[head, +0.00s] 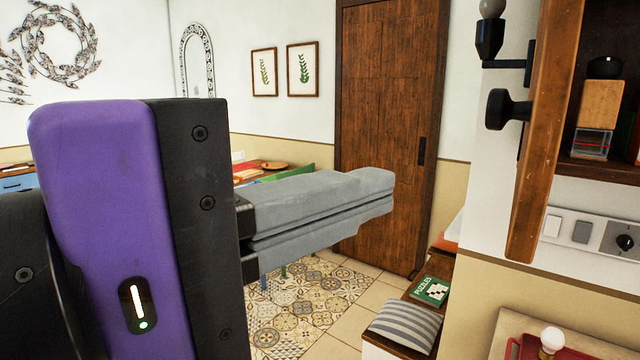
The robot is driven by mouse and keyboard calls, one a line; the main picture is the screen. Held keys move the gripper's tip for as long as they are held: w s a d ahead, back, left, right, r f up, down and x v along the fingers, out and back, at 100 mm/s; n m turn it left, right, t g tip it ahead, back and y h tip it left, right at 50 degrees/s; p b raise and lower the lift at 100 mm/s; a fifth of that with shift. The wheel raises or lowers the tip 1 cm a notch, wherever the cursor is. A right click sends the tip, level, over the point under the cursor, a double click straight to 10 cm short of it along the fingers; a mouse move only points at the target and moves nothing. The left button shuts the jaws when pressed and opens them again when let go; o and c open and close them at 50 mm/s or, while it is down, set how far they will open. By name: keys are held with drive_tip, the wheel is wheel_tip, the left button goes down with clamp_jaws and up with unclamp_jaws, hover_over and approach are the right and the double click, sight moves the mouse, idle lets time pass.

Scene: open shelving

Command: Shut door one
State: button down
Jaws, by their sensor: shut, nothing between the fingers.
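A wooden cabinet door (545,130) stands open at the right, seen nearly edge-on, with a round black knob (505,108) on its left face. No label shows which door is door one. My gripper (378,192) is at the centre, its grey fingers together, empty and pointing right. Its tips appear left of and below the knob, apart from the door. The purple and black body of my gripper fills the left foreground and hides part of the room.
The open cabinet (600,165) holds several small items. A wall lamp (490,35) is near the door. Below are a switch panel (580,232), a red tray (570,350), and a bench with a striped cushion (405,323). A dark wooden room door (385,90) behind looks closed.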

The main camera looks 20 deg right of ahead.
drive_tip(key=d+p, duration=0.3)
drive_tip(key=d, duration=0.7)
